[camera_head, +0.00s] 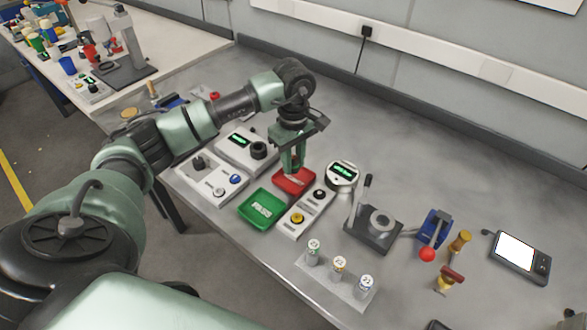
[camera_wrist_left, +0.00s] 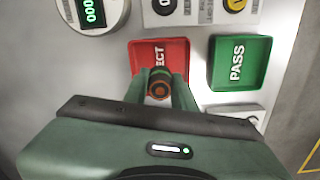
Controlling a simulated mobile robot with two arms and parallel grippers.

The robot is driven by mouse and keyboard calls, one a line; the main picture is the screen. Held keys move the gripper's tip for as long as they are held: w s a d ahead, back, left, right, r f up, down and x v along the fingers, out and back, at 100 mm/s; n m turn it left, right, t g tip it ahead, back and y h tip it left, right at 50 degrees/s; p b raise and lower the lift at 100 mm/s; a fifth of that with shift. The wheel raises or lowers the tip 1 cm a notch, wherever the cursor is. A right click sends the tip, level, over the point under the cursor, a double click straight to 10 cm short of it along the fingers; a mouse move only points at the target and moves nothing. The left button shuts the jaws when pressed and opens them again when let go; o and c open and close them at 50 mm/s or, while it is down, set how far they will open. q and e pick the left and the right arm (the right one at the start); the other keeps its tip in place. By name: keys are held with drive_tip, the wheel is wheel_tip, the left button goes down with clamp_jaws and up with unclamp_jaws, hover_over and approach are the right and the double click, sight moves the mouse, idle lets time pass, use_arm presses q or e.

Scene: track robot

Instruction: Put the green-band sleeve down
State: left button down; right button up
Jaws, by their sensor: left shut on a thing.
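My left gripper (camera_head: 293,168) is over the red tray (camera_head: 283,187) and is shut on a small round sleeve (camera_wrist_left: 159,84). The red tray, partly lettered "ECT" (camera_wrist_left: 176,50), is behind the sleeve there. I cannot tell whether the sleeve touches the tray. The green PASS tray (camera_head: 262,209) is beside the red one and looks empty. My right gripper is not in view.
Three white cylinders with coloured marks (camera_head: 338,264) stand on a plate at the bench's front edge. A round gauge (camera_head: 342,174), a button box (camera_head: 306,213) and a lever press (camera_head: 373,230) stand near the trays.

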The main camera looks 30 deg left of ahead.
use_arm(q)
wheel_tip(320, 180, down, 4)
drive_tip(key=shift+r, duration=0.25)
drive_tip(key=shift+f, duration=0.2)
drive_tip(key=c, duration=1.3)
unclamp_jaws()
drive_tip(key=shift+o, duration=0.8)
drive_tip(key=shift+r, duration=0.1)
